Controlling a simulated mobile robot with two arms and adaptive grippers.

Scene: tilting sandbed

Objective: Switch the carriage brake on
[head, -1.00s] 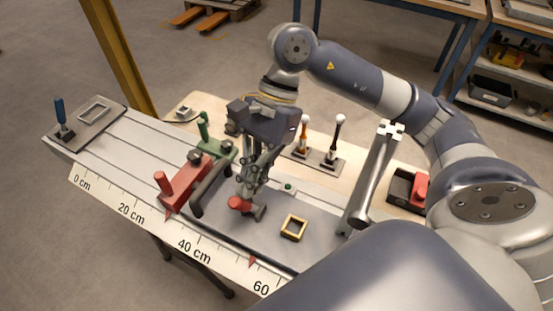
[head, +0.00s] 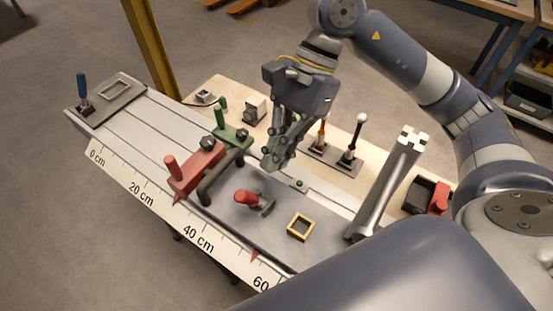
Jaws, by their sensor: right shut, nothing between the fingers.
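The carriage is a grey plate (head: 262,228) on the pale rail bed, with a black bar handle (head: 215,178) at its left end. A short lever with a red grip (head: 246,197) lies on the plate, its grip pointing left; I take it for the brake. A small green button or lamp (head: 299,183) sits behind it. My right gripper (head: 270,163) is shut and empty, pointing down above the plate's back edge, behind the lever and apart from it. My left gripper is out of view.
A red clamp block (head: 197,166) and a green one (head: 233,136) stand left of the carriage. A square yellow frame (head: 300,227) lies on the plate. A grey post (head: 385,190) rises at right. Two upright levers (head: 350,152) stand behind the bed.

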